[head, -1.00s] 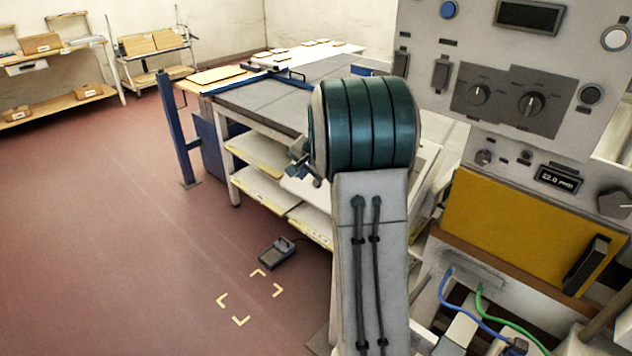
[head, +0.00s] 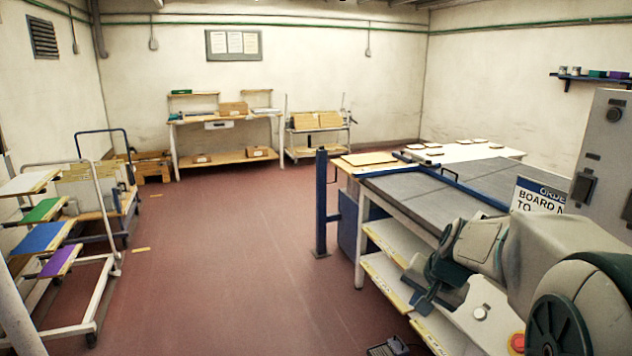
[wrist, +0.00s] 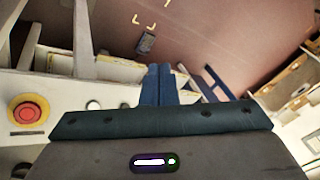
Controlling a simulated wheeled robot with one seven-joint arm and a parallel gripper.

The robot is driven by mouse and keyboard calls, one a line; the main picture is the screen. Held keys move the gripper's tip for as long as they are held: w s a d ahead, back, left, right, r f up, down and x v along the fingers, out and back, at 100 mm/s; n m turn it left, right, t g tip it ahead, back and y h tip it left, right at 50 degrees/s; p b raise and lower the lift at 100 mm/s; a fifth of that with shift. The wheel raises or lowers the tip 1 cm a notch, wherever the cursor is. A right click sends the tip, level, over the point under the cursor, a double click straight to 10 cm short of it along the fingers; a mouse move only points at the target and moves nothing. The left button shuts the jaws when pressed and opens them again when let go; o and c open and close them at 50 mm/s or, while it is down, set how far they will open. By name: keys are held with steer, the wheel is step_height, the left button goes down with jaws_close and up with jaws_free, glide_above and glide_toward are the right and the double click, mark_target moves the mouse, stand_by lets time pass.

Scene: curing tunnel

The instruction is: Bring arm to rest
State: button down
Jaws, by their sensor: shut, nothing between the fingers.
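My gripper (head: 420,298) hangs at the lower right of the head view, at the end of my bent arm. It points down and left, in front of the shelves of the grey-topped work table (head: 425,200). In the wrist view its two blue fingers (wrist: 159,72) lie together, with nothing between them. The fingers look apart from the table, but the exact gap cannot be told.
A red stop button (wrist: 27,112) on a pale panel is close left of my gripper in the wrist view. A foot pedal (head: 388,347) lies on the floor. Carts with coloured boards (head: 42,238) stand left. The middle floor is clear.

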steer(key=s+a+n+g, duration=0.1)
steer(key=s+a+n, duration=0.2)
steer(key=s, duration=0.7)
steer(key=s+a+f+n+g+h, duration=0.1)
steer(key=s+a+n, duration=0.2)
steer(key=s, duration=0.8)
steer(key=shift+s+a+f+n, duration=0.15)
steer(key=shift+s+n, duration=0.05)
steer(key=shift+n, duration=0.3)
